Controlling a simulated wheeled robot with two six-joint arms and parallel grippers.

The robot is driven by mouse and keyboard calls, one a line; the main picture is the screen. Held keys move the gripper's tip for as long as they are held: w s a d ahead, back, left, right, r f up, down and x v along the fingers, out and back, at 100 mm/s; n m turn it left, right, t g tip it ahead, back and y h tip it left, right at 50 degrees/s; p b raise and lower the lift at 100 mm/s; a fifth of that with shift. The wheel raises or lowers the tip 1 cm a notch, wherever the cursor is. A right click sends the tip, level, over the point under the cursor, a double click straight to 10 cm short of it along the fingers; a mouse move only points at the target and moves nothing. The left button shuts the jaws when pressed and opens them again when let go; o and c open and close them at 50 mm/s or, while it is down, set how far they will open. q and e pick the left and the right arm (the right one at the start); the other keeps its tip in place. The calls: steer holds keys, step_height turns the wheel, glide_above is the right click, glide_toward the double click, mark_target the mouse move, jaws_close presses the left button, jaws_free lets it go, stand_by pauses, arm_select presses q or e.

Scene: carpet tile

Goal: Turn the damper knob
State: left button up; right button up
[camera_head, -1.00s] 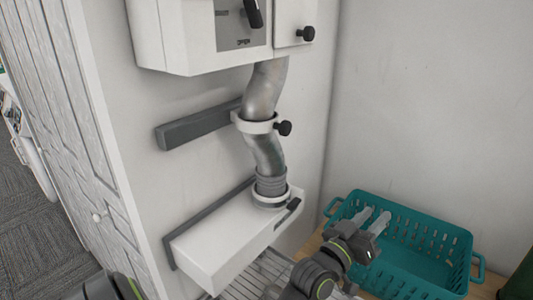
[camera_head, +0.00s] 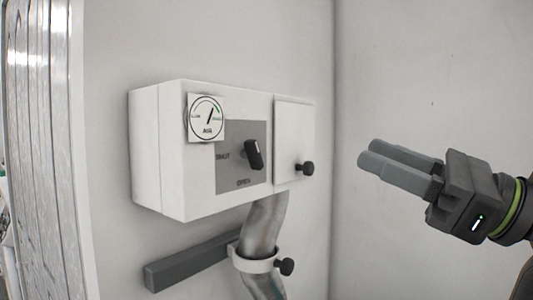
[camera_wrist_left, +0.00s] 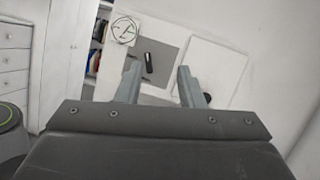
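The damper knob (camera_head: 253,154) is a black lever on a grey plate (camera_head: 228,178) on the front of a white wall box (camera_head: 172,150). It stands nearly upright and leans slightly. Lettering sits left of it and below it. My left gripper (camera_head: 368,153) is right of the box in the head view, apart from it, fingers pointing left. In the left wrist view the fingers (camera_wrist_left: 158,82) are spread with nothing between them. The knob (camera_wrist_left: 148,66) shows beyond them, between the tips in the picture. My right gripper is not in view.
A round gauge (camera_head: 207,118) is on the box's upper left. A small door with a black knob (camera_head: 307,168) is on its right. Below are a metal duct (camera_head: 262,228), a collar knob (camera_head: 286,267) and a grey rail (camera_head: 190,262). The wall at right is bare.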

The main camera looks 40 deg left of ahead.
arm_select(q)
steer(key=s+d+t+h, duration=0.2)
steer(key=t+h, duration=0.1)
steer(key=p, duration=1.1)
glide_toward(259, 153)
steer(key=a+r, duration=0.1)
steer(key=a, duration=0.1)
steer(key=shift+n+h, duration=0.3)
steer(key=shift+n, duration=0.1)
steer(key=a+p, duration=0.1)
steer(key=a, duration=0.1)
steer(key=s+a+p, duration=0.1)
steer(key=a, duration=0.2)
steer(key=shift+a+f, duration=0.1)
steer(key=shift+a, duration=0.15)
steer(key=shift+s+a+f+t+p, duration=0.1)
steer(key=shift+a+t+p, duration=0.2)
steer(key=shift+a+p, duration=0.15)
steer(key=shift+c, duration=0.3)
steer(key=shift+a, duration=0.1)
jaws_close()
